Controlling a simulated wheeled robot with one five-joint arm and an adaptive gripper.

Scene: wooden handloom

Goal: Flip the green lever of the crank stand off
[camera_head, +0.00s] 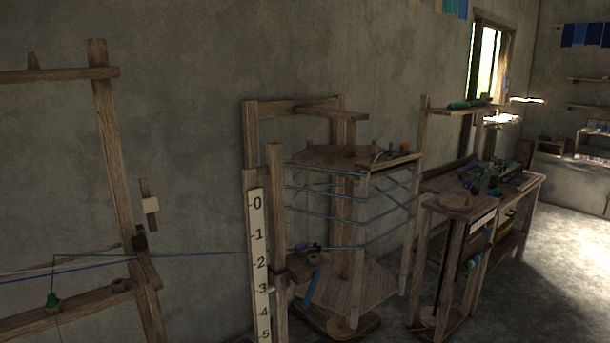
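No part that I can tell for sure as the crank stand's green lever shows. A small green piece (52,299) stands upright on a wooden beam (85,300) at the lower left, with a thin green thread rising from it. Small dark green pieces (477,184) also lie among tools on the wooden bench at the right, too small to make out. I cannot tell whether either belongs to a crank stand. My gripper is not in view.
A wooden post with a numbered white scale (258,262) stands at the centre front. Behind it is a wooden frame wound with blue-grey yarn (330,197). A blue thread (190,255) runs across the left. Open floor (575,265) shows at the right.

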